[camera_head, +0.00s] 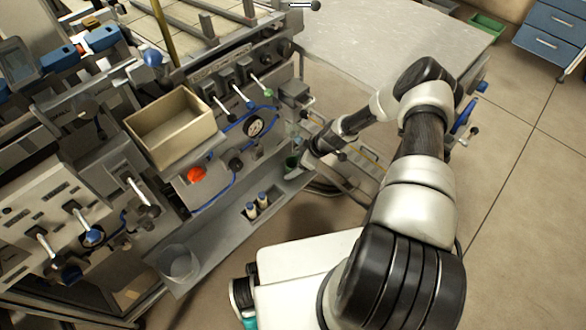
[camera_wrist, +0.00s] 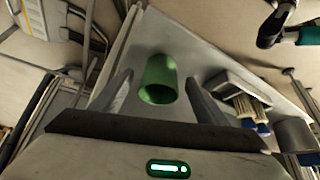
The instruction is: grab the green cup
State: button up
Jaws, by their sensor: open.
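The green cup (camera_wrist: 158,80) stands on a grey metal shelf (camera_wrist: 198,52) in the wrist view, and its open mouth shows. My gripper (camera_wrist: 158,82) is open, with one finger on each side of the cup. I see a gap between the cup and each finger, and I cannot tell how far the fingertips reach past it. In the head view the green cup (camera_head: 291,162) is small and partly hidden beside my gripper (camera_head: 297,168), at the right end of the shelf.
A grey bucket (camera_head: 178,263) sits at the shelf's near left end. The machine panel with levers, a gauge (camera_head: 254,127) and a red knob (camera_head: 195,175) rises behind the shelf. Open floor (camera_head: 520,220) lies to the right.

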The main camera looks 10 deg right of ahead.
jog(key=shift+x, duration=1)
jog(key=c, duration=1.1)
jog(key=shift+r, duration=0.2)
